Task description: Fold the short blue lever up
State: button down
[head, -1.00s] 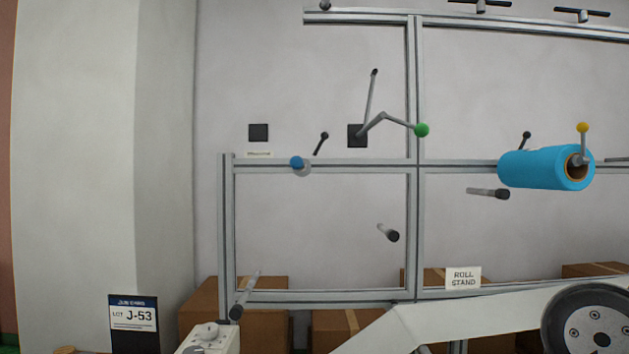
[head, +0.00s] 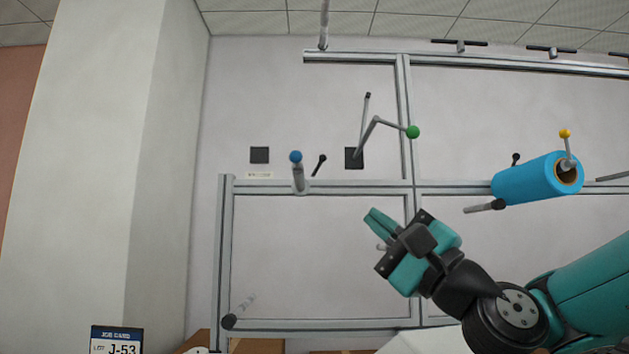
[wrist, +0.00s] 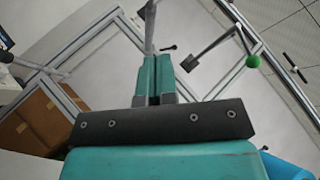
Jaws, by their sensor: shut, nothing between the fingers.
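The short blue lever, a grey shaft with a blue knob (head: 296,157), sits on the middle rail left of centre in the head view. Its knob appears above its base; I cannot tell whether it stands upright or projects towards me. My gripper (head: 372,216) is to the lower right of it in that view, shut and empty, pointing up and left. In the wrist view the shut fingers (wrist: 157,62) point towards a grey shaft (wrist: 150,25), probably this lever's, whose top end is out of frame. I see no clear contact.
A small black lever (head: 319,165) stands just right of the blue one. A bent green-knobbed lever (head: 413,132) projects from a black plate (head: 354,158) further right. A blue roll (head: 535,180) with a yellow-knobbed lever (head: 565,134) is at right. Boxes (wrist: 45,115) lie low.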

aim_at(296, 161)
jog(key=s+a+p+x, duration=0.2)
jog(key=p+x, duration=0.8)
jog(key=x, duration=0.3)
jog(key=shift+s+d+r, duration=0.15)
jog(key=shift+r, duration=0.05)
